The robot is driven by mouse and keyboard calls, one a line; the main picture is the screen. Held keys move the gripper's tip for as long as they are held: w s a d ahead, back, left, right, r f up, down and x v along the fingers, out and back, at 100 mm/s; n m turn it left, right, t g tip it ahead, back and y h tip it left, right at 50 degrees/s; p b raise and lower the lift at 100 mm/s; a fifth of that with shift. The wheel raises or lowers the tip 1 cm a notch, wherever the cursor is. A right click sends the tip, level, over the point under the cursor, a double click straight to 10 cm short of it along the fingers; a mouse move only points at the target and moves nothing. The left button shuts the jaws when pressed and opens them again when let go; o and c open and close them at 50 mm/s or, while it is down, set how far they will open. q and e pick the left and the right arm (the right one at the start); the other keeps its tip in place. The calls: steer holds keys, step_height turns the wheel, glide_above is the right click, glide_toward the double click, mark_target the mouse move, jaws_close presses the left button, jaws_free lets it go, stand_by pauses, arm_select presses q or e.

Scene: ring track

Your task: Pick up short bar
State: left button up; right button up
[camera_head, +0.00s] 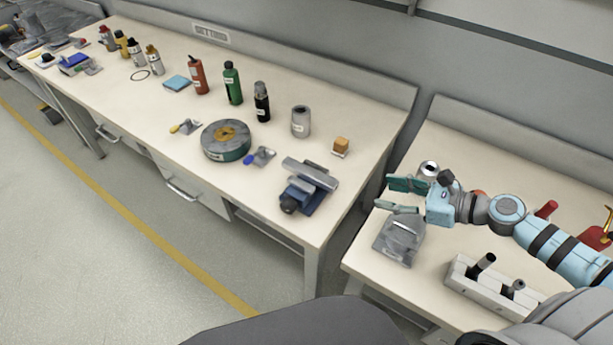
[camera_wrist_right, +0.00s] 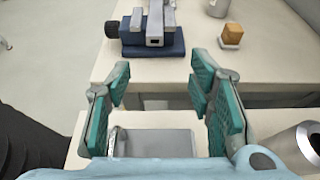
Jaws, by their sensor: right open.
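My right gripper (camera_head: 393,196) is open and empty above the near table, left of the rest of its arm. In the right wrist view its teal-padded fingers (camera_wrist_right: 161,82) stand wide apart. A pale block holder (camera_head: 462,284) on that table has a dark short bar (camera_head: 485,263) and another short round piece (camera_head: 516,287) standing in it. I cannot tell for sure which piece is the task's short bar. The holder is apart from the gripper, to its lower right. My left gripper is not in view.
A grey metal block (camera_head: 398,245) lies just below the gripper. A metal can (camera_head: 428,169) stands behind it. Across a gap, the long bench (camera_head: 270,205) holds a blue vise (camera_head: 306,190), a round green-sided disc (camera_head: 226,148) and several bottles.

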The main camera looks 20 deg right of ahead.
mark_target(337, 185)
steer(key=b+x, duration=0.2)
steer(key=x, duration=0.4)
steer(key=b+x, duration=0.3)
steer(key=x, duration=0.4)
steer(key=shift+s+a, duration=0.15)
steer(key=shift+a, duration=0.2)
steer(key=shift+w+a+f, duration=0.1)
steer(key=shift+w+a, duration=0.15)
steer(key=shift+w, duration=0.05)
jaws_close()
